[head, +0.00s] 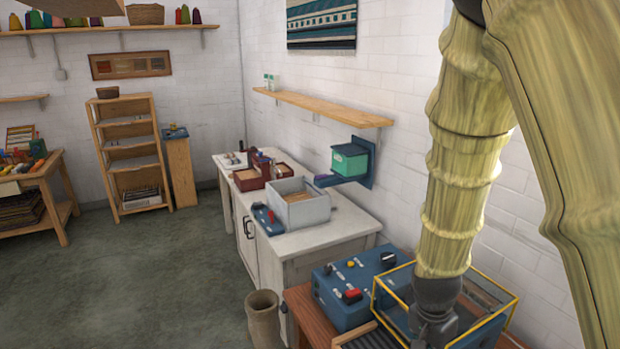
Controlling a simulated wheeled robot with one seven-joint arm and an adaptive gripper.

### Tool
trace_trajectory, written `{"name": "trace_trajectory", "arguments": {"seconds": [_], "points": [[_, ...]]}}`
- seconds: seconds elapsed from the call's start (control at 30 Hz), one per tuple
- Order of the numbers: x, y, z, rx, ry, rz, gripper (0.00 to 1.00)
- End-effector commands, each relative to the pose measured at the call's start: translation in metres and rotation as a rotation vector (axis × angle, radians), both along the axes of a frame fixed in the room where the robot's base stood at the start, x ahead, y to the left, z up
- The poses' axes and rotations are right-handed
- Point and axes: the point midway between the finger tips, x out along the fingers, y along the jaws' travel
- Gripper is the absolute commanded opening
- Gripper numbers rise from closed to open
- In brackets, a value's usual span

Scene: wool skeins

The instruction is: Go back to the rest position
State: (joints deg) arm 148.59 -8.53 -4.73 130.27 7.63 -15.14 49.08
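My gripper (432,322) is at the lower right of the head view, at the end of my arm in its yellowish ribbed sleeve. It hangs low by a yellow-framed clear box (487,281) on a brown table. The fingertips run toward the bottom edge of the picture, so I cannot see whether they are open or shut or hold anything.
A blue control box (345,296) with knobs and a red switch stands left of my gripper. A white counter (305,243) bears a grey bin (299,210). A tan bin (263,318) stands on the floor. The green floor (150,280) at left is clear.

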Motion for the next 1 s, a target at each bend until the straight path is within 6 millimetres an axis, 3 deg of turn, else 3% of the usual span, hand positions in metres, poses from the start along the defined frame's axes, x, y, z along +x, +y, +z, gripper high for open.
{"name": "trace_trajectory", "arguments": {"seconds": [0.17,0.57,1.0], "points": [[-0.025,0.002,-0.031,0.003,0.012,0.08,0.0],[-0.072,0.006,-0.154,0.028,0.077,0.37,0.0],[-0.17,0.015,-0.256,0.076,0.113,0.676,0.0]]}}
